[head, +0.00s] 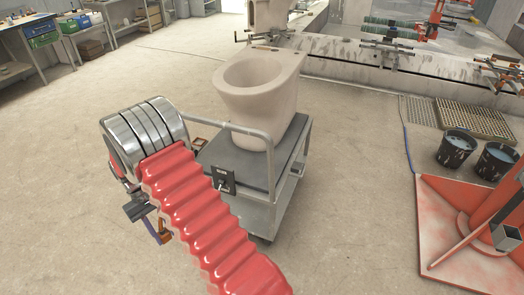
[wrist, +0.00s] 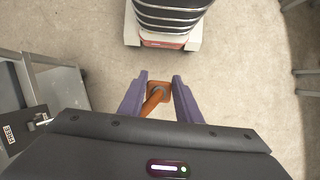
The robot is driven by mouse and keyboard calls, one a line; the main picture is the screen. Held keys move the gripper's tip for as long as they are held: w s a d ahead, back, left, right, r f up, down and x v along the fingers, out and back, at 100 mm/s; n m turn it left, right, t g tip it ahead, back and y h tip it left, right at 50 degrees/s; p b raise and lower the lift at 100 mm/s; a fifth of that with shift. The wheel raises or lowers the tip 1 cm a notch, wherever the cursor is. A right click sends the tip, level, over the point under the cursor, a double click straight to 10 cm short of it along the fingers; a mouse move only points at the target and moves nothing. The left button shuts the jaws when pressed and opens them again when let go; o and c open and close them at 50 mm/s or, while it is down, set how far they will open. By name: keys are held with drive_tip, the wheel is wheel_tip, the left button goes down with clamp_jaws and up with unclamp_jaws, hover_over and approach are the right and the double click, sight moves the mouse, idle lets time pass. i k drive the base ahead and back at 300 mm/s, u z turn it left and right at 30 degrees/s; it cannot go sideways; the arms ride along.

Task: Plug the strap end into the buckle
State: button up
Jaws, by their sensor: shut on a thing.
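My gripper (wrist: 159,84) has two purple fingers shut on an orange piece (wrist: 158,92), which I take to be the strap end. In the head view my gripper (head: 155,232) is low beside the cart's left side, partly behind my arm, with a bit of orange at it. A black square plate with a pale metal stub (head: 222,181), perhaps the buckle, is on the cart's near side. The stub also shows at the left of the wrist view (wrist: 40,120). The held piece is apart from it. The buckle's opening cannot be made out.
A grey cart (head: 262,214) with a rail carries a pale toilet bowl (head: 258,95). Two dark buckets (head: 456,150) and a red frame (head: 450,235) stand at right. A workbench (head: 45,35) is at upper left.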

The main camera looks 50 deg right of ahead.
sight(297, 167)
drive_tip(key=z, duration=0.65)
drive_tip(key=k, duration=1.35)
drive_tip(key=z, duration=0.2)
drive_tip(key=i, duration=0.9)
drive_tip(key=u, duration=0.1)
